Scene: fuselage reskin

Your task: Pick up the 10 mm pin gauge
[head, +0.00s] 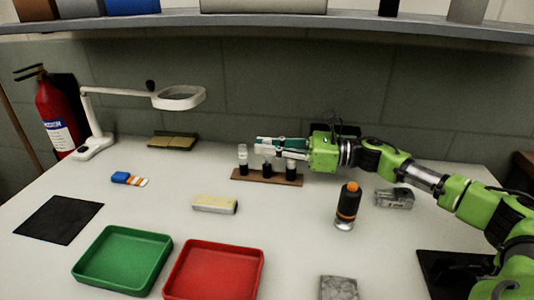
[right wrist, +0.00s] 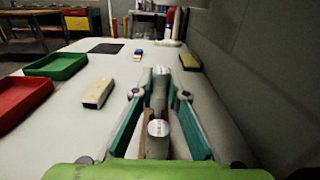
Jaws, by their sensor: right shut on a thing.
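A narrow brown wooden rack (head: 254,178) stands toward the back of the table and holds three upright pin gauges with pale tops and dark lower parts. The left pin (head: 243,159) stands clear of the fingers. The middle pin (head: 267,167) is at the fingertips of my right gripper (head: 265,147). The right pin (head: 291,170) is partly hidden below the fingers. In the right wrist view, the teal-padded fingers are shut on a pale pin (right wrist: 160,88), seemingly the middle one; another pin (right wrist: 159,142) stands nearer, between the fingers. I cannot read any size marks.
A black bottle with an orange top (head: 347,204) and a grey metal block (head: 394,198) stand right of the rack. A cream block (head: 215,204), a green tray (head: 123,286) and a red tray (head: 254,288) lie in front. A wall is close behind.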

